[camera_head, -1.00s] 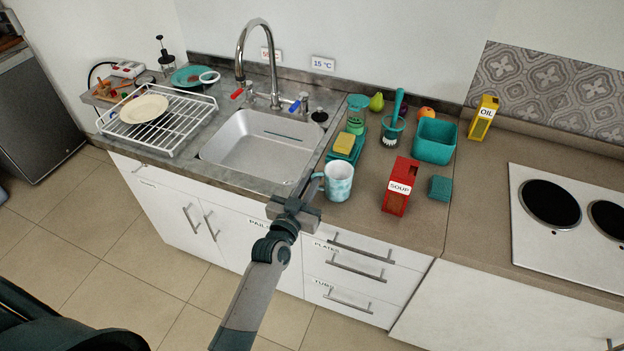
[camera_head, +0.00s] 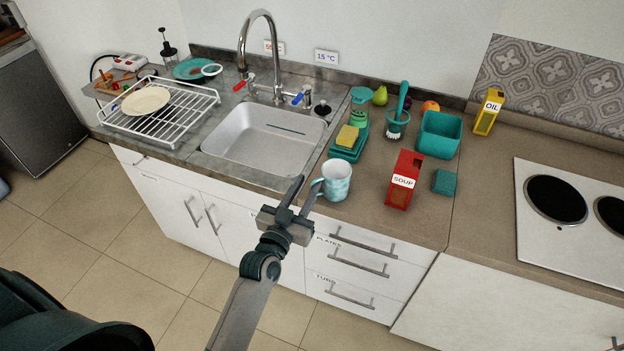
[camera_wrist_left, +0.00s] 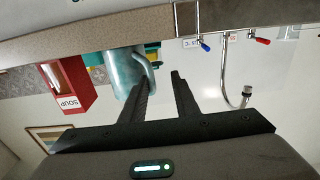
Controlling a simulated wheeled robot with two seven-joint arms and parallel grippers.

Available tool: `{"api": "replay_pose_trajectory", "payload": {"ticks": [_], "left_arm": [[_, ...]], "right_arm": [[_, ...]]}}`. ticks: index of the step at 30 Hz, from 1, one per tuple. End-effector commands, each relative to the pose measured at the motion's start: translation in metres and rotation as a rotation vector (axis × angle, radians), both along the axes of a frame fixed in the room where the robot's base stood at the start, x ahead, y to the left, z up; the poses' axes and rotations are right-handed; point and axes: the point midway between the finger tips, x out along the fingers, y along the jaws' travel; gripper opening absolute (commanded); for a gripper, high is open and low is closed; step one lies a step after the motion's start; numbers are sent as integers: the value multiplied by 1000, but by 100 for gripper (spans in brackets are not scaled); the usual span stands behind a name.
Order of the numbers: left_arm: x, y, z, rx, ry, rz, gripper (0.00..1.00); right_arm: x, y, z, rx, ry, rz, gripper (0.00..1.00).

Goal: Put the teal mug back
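The teal mug (camera_head: 336,181), pale and mottled, stands upright on the counter near its front edge, just right of the sink. Its handle faces left, toward my left gripper (camera_head: 303,190). That gripper is open, its two fingers spread at the front edge beside the handle. In the left wrist view, which looks upside down, the mug (camera_wrist_left: 119,72) is beyond the left finger. The handle shows near that finger's tip, and the gap between the fingers (camera_wrist_left: 160,85) looks empty. Whether a finger touches the handle I cannot tell. My right gripper is not in view.
A red soup box (camera_head: 404,181) and a teal sponge (camera_head: 445,182) stand right of the mug. Behind it are a teal tray (camera_head: 345,153) with a yellow sponge (camera_head: 347,136) and a teal tub (camera_head: 438,135). The sink (camera_head: 262,142) and dish rack (camera_head: 190,120) are left.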

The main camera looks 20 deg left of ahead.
Motion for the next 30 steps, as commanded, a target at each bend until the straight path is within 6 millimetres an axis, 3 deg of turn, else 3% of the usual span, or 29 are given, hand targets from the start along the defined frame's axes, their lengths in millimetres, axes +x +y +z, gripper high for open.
{"api": "replay_pose_trajectory", "payload": {"ticks": [6,12,29,30], "left_arm": [[-39,2,-3,1,1,0,28],[-58,3,-2,1,0,0,28],[-63,3,-1,0,0,0,28],[-63,3,-1,0,0,0,21]], "right_arm": [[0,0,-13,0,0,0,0],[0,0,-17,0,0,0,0],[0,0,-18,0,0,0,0],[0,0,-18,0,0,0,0]]}}
